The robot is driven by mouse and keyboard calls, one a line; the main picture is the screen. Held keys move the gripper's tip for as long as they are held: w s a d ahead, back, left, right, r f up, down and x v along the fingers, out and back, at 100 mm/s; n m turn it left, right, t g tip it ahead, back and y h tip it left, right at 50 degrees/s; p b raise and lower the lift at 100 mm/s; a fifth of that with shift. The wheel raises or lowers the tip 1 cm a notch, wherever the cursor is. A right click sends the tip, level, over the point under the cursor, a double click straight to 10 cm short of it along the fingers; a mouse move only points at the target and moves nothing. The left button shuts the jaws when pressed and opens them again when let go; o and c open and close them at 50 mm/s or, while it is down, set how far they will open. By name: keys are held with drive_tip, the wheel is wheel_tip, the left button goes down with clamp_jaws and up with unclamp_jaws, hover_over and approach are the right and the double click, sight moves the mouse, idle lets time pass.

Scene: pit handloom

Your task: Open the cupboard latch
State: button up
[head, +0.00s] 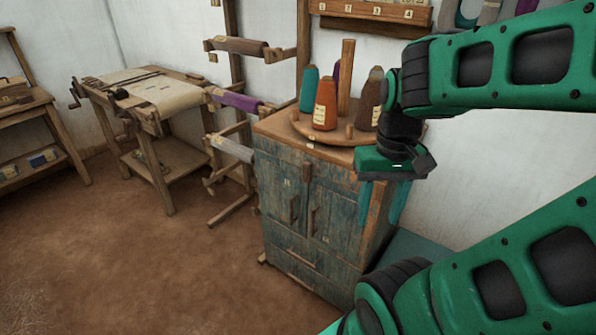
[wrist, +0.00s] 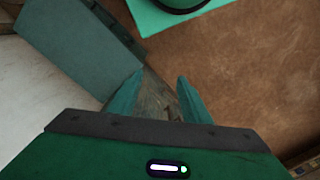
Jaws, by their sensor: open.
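A small brown wooden piece, seemingly the latch (head: 307,171), sits at the upper part of the seam between the doors. Two upright handles (head: 294,208) flank the seam lower down, and both doors look closed. My gripper (head: 382,205) is open and empty, pointing down beside the cupboard's right side, apart from the latch. In the wrist view, worn wood shows between the fingers (wrist: 160,80); the latch cannot be made out there.
A round wooden stand (head: 340,153) with several yarn cones tops the cupboard. A teal box (head: 412,249) lies low at its right. Roller racks (head: 236,148) and a work table (head: 150,90) stand left. The earthen floor (head: 130,270) in front is clear.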

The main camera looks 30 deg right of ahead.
drive_tip(key=w+d+f+n+g+h, duration=0.3)
drive_tip(key=w+f+n, duration=0.3)
drive_tip(key=w+f, duration=0.3)
drive_tip(key=n+t+h, duration=0.9)
drive_tip(key=n+h, duration=0.5)
drive_tip(key=n, duration=0.8)
approach(305, 167)
drive_tip(key=x, duration=0.8)
drive_tip(key=shift+r, duration=0.1)
